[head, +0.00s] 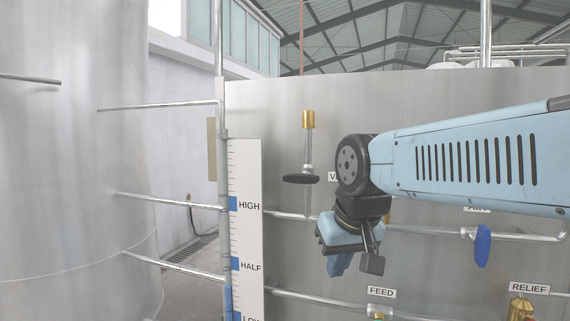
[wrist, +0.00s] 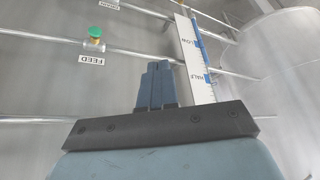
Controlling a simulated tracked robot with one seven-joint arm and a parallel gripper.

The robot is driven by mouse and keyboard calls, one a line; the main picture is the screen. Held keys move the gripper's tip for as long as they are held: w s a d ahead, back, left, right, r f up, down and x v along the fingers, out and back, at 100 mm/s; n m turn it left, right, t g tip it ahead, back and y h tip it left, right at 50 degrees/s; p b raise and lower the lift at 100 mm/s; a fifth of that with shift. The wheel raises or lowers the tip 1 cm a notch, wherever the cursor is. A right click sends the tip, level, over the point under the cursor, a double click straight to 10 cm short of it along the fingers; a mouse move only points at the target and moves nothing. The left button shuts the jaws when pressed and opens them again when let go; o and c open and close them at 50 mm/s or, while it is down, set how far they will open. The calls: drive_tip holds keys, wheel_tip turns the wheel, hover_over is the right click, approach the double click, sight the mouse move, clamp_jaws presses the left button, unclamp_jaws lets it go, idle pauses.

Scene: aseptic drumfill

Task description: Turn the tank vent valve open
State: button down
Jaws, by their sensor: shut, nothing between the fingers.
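A valve with a black handle (head: 300,178) and a brass top (head: 308,119) stands on a thin upright pipe in front of the large steel tank (head: 270,105). A label beside it starts with V, and my arm hides the rest, so it looks like the vent valve. Its handle looks roughly level across the pipe. My gripper (head: 339,264) is below and right of this handle, apart from it, pointing down. In the wrist view my blue fingers (wrist: 157,68) are shut together and empty; the vent valve does not show there.
A blue handle (head: 482,245) sits on a pipe at the right. The RELIEF label (head: 529,288) is above a brass fitting. The FEED label (head: 381,293) is low, with a green knob (wrist: 95,32) in the wrist view. A level scale (head: 246,220) and horizontal pipes (head: 175,201) stand left.

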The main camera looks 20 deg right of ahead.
drive_tip(key=w+r+m+g, duration=0.2)
drive_tip(key=w+r+m, duration=0.1)
drive_tip(key=w+r, duration=1.25)
wheel_tip(320, 180, up, 13)
drive_tip(key=m+g, duration=0.3)
drive_tip(key=m, duration=0.1)
hover_over(301, 178)
drive_tip(key=w+a, duration=0.1)
drive_tip(key=w, duration=0.2)
wheel_tip(301, 178, down, 14)
drive_tip(key=shift+w+a+f, duration=0.1)
drive_tip(key=shift+w+a, duration=0.05)
drive_tip(key=shift+d, duration=0.2)
drive_tip(key=shift+a, duration=0.2)
